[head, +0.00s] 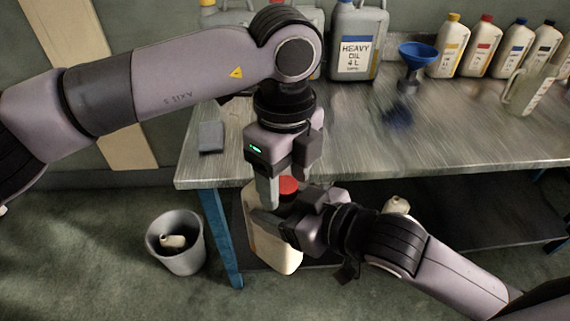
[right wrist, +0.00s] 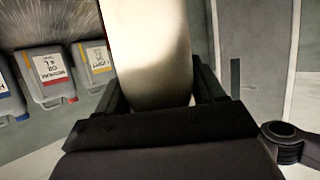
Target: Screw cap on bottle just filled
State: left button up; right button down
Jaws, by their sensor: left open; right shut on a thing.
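A cream bottle (head: 278,248) hangs in front of the table's front edge, slightly tilted, held by my right gripper (head: 268,222). In the right wrist view the bottle (right wrist: 148,55) fills the space between the two fingers of my right gripper (right wrist: 158,98). A red cap (head: 288,186) shows at the top of the bottle, partly hidden by the grippers; I cannot tell whether it is screwed down. My left gripper (head: 283,185) points down from above with its fingers open, around or just beside the cap.
The metal table (head: 350,135) holds a blue funnel (head: 417,55), a heavy oil can (head: 357,45), several small capped bottles, a clear jug (head: 528,88) and a grey block (head: 211,136). A grey bin (head: 190,262) with something cream inside stands on the floor at left.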

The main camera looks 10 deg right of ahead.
pick_arm(q)
jog(key=c, duration=1.1)
jog(key=m, duration=0.6)
jog(key=shift+m, duration=0.3)
jog(key=o, duration=1.2)
jog(key=shift+c, duration=0.2)
